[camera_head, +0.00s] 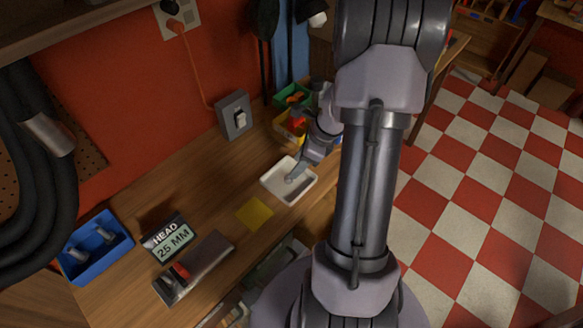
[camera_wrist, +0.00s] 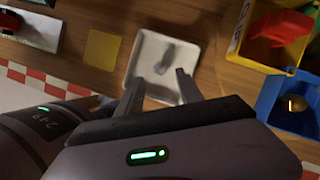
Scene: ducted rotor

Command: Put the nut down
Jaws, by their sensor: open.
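A white square tray (camera_wrist: 147,48) lies on the wooden bench. It also shows in the head view (camera_head: 271,184). A grey, elongated metal piece (camera_wrist: 165,57) lies inside it; I cannot tell whether a nut is on it. My gripper (camera_wrist: 160,88) is open, its two fingers apart at the tray's near edge, with nothing visible between them. In the head view my gripper (camera_head: 298,173) is over the tray. A small brass-coloured round piece, possibly a nut (camera_wrist: 297,104), sits in a blue bin (camera_wrist: 275,92) to the right.
A yellow bin (camera_wrist: 238,42) with red contents stands beside the blue bin. A yellow square (camera_head: 255,213) lies left of the tray. Further left are a sign reading HEAD 25 MM (camera_head: 169,238), a grey tool with a red part (camera_head: 194,268) and a blue tray (camera_head: 76,260) with grey pieces.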

